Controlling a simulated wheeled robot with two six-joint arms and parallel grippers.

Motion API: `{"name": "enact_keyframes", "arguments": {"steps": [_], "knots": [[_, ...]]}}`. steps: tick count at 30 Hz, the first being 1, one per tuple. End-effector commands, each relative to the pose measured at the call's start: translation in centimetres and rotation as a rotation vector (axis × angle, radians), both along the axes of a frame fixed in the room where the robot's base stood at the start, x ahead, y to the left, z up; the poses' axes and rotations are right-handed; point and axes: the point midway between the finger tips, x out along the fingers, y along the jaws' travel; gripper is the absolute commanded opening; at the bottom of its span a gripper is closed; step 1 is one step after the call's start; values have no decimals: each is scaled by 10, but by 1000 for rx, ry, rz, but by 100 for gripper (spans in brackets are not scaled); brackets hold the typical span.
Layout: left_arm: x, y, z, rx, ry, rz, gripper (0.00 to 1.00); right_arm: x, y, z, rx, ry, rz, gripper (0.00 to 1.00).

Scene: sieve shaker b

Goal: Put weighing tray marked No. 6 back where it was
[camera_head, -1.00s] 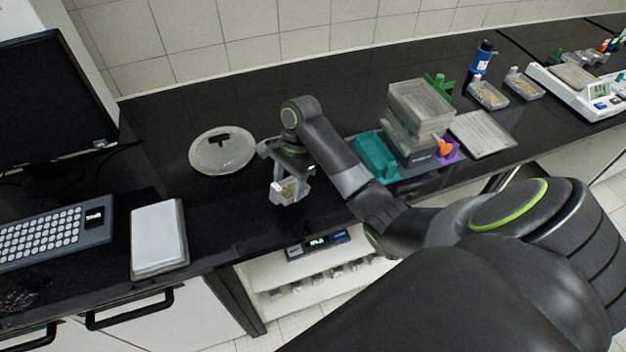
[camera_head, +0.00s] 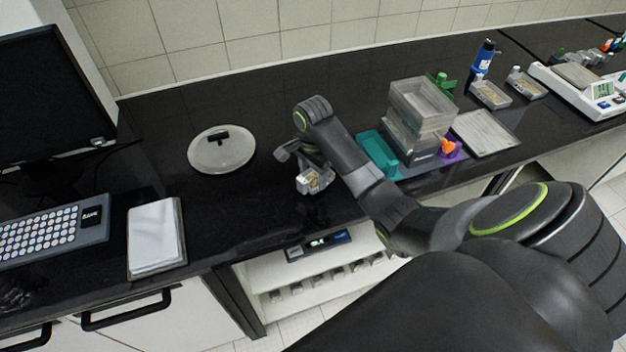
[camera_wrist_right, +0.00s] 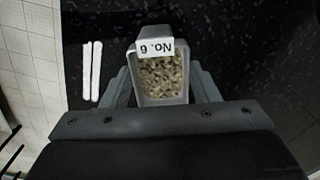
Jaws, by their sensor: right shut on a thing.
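The weighing tray marked No. 6 (camera_head: 310,183) is a small grey tray with tan grains in it and a white label. In the right wrist view the tray (camera_wrist_right: 161,90) sits between my fingers, its label upside down in the picture. My right gripper (camera_head: 308,172) is shut on it, above the black counter, to the right of the round lid. The gripper (camera_wrist_right: 161,92) has a finger along each side of the tray. I cannot tell whether the tray touches the counter. My left gripper is not in view.
Two similar trays with grains (camera_head: 489,95) (camera_head: 526,86) stand at the back right, near the balance (camera_head: 590,92). The sieve stack (camera_head: 418,115) and teal container (camera_head: 376,153) stand right of my gripper. The round lid (camera_head: 221,150) lies left. Shelves with several small items (camera_head: 330,278) are below.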

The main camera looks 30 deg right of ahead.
Motion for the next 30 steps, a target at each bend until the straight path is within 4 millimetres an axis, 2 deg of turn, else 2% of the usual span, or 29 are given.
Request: {"name": "enact_keyframes", "arguments": {"steps": [4,11,12,17,26,30], "knots": [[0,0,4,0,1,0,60,-1,1,-19,2,3,-1,28],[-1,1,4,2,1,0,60,0,0,-23,1,0,0,28],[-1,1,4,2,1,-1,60,0,0,-23,1,0,0,58],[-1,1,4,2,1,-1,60,0,0,-23,0,0,0,77],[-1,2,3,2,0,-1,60,0,0,-21,0,-1,0,77],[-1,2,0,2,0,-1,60,1,0,-8,-1,-5,0,77]]}}
